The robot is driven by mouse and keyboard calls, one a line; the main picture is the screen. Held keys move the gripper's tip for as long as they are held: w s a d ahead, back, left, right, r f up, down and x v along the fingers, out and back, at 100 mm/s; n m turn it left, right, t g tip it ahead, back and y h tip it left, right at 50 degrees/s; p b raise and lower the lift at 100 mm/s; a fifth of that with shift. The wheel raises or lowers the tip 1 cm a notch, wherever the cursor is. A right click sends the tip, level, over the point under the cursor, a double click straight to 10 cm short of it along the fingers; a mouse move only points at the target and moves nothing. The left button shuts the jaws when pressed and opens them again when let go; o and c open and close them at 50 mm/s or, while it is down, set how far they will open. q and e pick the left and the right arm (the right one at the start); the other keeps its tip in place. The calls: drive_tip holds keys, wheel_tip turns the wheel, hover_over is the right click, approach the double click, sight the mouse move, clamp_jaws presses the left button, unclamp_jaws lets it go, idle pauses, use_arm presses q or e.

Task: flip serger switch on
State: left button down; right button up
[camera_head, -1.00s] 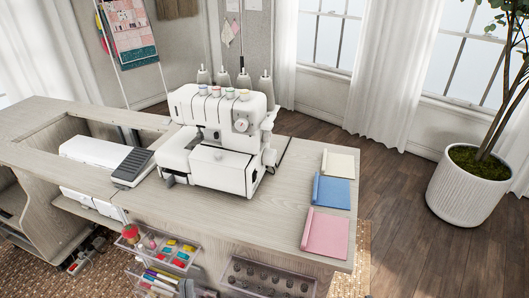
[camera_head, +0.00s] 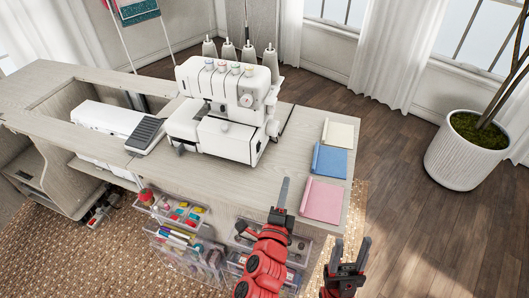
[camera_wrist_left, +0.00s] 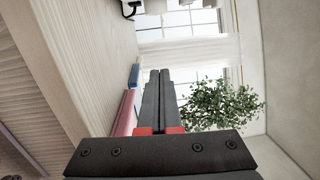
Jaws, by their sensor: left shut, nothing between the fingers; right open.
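The white serger (camera_head: 225,110) stands upright on the wooden cabinet top in the head view, with thread cones behind it. Its right side, with a round dial, faces partly toward me; I cannot make out the switch. My left gripper (camera_head: 283,192) is shut and empty at the cabinet's front edge, left of the pink fabric and well short of the serger. In the left wrist view its two fingers (camera_wrist_left: 159,95) lie together. My right gripper (camera_head: 351,252) is open and empty, lower and further right, in front of the cabinet.
Folded pink (camera_head: 323,200), blue (camera_head: 330,160) and cream (camera_head: 338,133) fabrics lie along the cabinet top's right end. A grey pedal (camera_head: 145,136) lies left of the serger. Clear drawers (camera_head: 180,212) hang at the front. A potted plant (camera_head: 467,150) stands at right.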

use_arm(q)
drive_tip(key=shift+s+a+r+y, duration=0.1)
drive_tip(key=shift+a+r+y, duration=0.1)
drive_tip(key=shift+a+y, duration=0.55)
drive_tip(key=shift+a+r+y, duration=0.2)
drive_tip(key=shift+a+y, duration=0.4)
drive_tip(key=shift+y, duration=0.15)
drive_tip(key=w, duration=0.3)
drive_tip(key=w+p, duration=0.1)
drive_tip(key=w, duration=0.6)
drive_tip(key=shift+w+d+r, duration=0.25)
drive_tip(key=a+p, duration=0.2)
drive_tip(key=a, duration=0.1)
drive_tip(key=shift+w+r, duration=0.15)
drive_tip(key=shift+w, duration=0.15)
drive_tip(key=shift+w+a, duration=0.1)
drive_tip(key=shift+a, duration=0.15)
